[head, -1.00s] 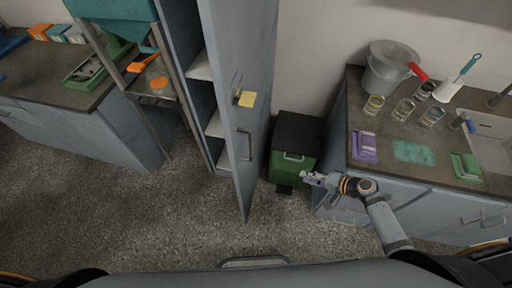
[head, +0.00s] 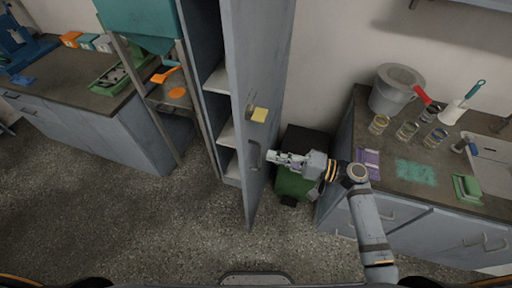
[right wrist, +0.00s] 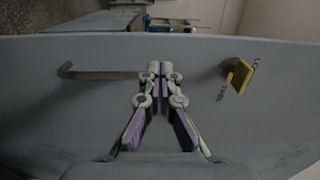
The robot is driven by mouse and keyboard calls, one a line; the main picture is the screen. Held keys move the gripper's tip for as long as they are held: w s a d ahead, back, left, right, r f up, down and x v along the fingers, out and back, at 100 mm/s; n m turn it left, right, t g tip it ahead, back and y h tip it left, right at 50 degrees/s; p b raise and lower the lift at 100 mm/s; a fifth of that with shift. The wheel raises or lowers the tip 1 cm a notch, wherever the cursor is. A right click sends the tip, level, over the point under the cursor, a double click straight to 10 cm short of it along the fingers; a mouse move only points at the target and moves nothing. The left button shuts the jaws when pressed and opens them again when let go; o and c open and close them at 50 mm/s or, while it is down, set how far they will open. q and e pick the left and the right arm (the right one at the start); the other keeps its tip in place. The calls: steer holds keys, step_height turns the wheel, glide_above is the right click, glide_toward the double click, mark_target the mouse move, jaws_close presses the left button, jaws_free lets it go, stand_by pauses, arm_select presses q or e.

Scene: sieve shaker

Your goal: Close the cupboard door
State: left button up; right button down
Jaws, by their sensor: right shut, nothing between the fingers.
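The tall grey cupboard stands open in the head view, its shelves (head: 222,133) showing left of the door. The cupboard door (head: 262,60) swings out toward me, seen nearly edge-on. It has a bar handle (head: 254,155) and a yellow lock knob (head: 259,115). My right gripper (head: 270,156) is shut and empty, close to the door's outer face beside the handle. In the right wrist view my right gripper (right wrist: 161,68) points at the door face (right wrist: 100,110), between the handle (right wrist: 95,75) and the yellow knob (right wrist: 238,72). I cannot tell whether the fingertips touch the door. My left gripper is not in view.
A green bin with a black lid (head: 302,143) stands behind my right arm. The right counter (head: 405,153) holds a pot (head: 393,92), several jars and a sink. A left bench (head: 60,80) carries boxes and a green tray. The floor (head: 180,235) before the cupboard is clear.

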mark_target(246, 149)
steer(key=p+x, duration=0.1)
steer(key=x, duration=0.3)
steer(key=shift+w+a+r+p, duration=0.15)
steer(key=shift+a+r+p, duration=0.05)
steer(key=shift+a+p, duration=0.15)
steer(key=shift+w+a+f, duration=0.2)
steer(key=shift+a+f, duration=0.05)
steer(key=shift+a, duration=0.4)
